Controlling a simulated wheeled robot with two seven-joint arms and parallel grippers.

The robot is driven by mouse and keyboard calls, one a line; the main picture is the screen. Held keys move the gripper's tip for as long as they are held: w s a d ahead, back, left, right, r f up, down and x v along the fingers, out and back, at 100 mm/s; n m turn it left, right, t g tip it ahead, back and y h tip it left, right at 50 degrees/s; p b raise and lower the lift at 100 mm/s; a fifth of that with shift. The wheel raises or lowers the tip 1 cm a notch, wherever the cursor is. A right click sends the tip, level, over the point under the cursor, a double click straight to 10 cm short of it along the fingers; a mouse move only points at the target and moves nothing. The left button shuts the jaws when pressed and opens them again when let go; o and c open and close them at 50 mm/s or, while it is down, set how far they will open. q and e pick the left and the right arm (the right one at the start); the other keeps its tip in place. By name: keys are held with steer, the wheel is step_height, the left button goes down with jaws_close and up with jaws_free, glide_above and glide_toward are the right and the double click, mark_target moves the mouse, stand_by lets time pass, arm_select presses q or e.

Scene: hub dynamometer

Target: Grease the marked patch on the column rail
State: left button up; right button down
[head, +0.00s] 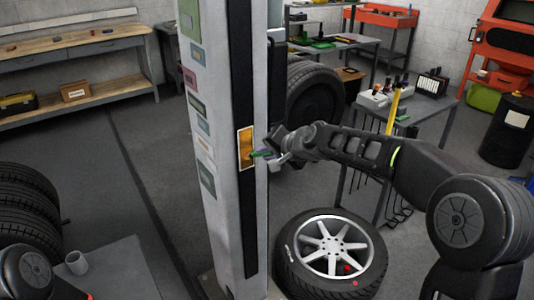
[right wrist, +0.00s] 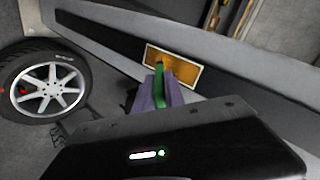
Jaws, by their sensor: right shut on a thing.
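The marked patch (head: 245,142) is an amber rectangle with a pale border on the dark rail (head: 240,60) of the grey column (head: 212,215). The patch (right wrist: 185,70) also shows in the right wrist view, partly hidden behind my fingers. My right gripper (head: 271,153) is shut on a slim green tool (head: 257,154), whose end is at the patch's lower right. In the right wrist view, the green tool (right wrist: 159,84) lies between the purple fingers (right wrist: 165,92). I cannot tell if its tip touches the patch. My left gripper is out of view.
A wheel with a silver rim (head: 333,247) lies on the floor right of the column. A grey table (head: 430,119) with tools stands behind my right arm.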

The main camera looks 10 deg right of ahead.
steer(key=shift+r+p, duration=0.55)
steer(key=shift+r, duration=0.5)
steer(key=shift+w+r+p, duration=0.1)
steer(key=shift+r+p, duration=1.5)
steer(key=shift+r, duration=0.25)
steer(key=shift+f, duration=0.15)
steer(key=shift+f+b, duration=1.75)
steer(key=shift+f+b, duration=1.65)
steer(key=shift+f, duration=0.2)
